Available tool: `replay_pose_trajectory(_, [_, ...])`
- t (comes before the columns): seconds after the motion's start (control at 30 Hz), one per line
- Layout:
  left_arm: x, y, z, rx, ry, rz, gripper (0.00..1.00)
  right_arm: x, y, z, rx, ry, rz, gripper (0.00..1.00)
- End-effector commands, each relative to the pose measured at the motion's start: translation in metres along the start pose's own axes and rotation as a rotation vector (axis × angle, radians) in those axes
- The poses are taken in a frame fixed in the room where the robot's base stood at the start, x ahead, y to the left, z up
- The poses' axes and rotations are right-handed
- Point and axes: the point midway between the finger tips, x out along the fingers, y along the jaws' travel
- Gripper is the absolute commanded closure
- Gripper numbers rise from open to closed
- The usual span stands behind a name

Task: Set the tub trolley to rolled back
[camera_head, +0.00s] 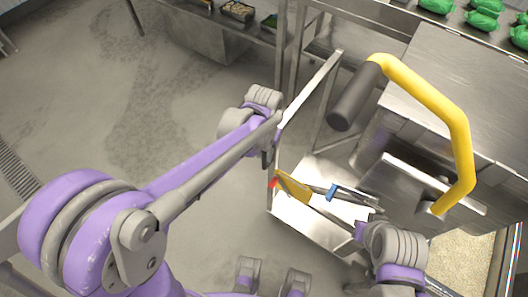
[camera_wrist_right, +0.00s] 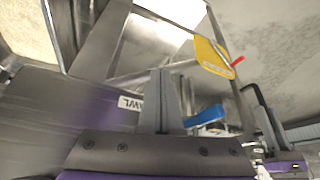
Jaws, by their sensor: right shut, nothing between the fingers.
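The tub trolley looks to be the steel frame with a tall rail (camera_head: 312,88) and a low bright plate (camera_head: 310,232) in the middle of the head view. My left gripper (camera_head: 270,150) is close beside its left upright; whether it touches, and its jaws, I cannot make out. My right arm comes in at the lower right. In the right wrist view my right gripper (camera_wrist_right: 160,98) is shut and empty, in front of steel framing. A yellow tag with a red end (camera_head: 293,187) is at the trolley's lower part and also shows in the right wrist view (camera_wrist_right: 212,57).
A yellow bent bar (camera_head: 440,105) with a dark grip (camera_head: 352,98) rises at the right. Rice (camera_head: 462,262) lies in a container at the lower right. Open floor (camera_head: 150,110) is at the left.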

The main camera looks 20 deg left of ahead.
Motion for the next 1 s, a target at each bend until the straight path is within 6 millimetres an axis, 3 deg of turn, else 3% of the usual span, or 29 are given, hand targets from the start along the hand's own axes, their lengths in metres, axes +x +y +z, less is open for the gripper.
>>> replay_pose_trajectory(0.03, [-0.0001,0.0,0.0,0.0,0.0,0.0,0.83,0.0,0.0,0.0,0.0,0.0,0.0,1.0])
replay_pose_trajectory(0.13, [-0.0001,0.0,0.0001,0.0,0.0,0.0,1.0,0.0,0.0,0.0,0.0,0.0,0.0,1.0])
replay_pose_trajectory(1.0, [-0.0004,0.0,0.0,0.0,0.0,0.0,1.0,0.0,0.0,0.0,0.0,0.0,0.0,1.0])
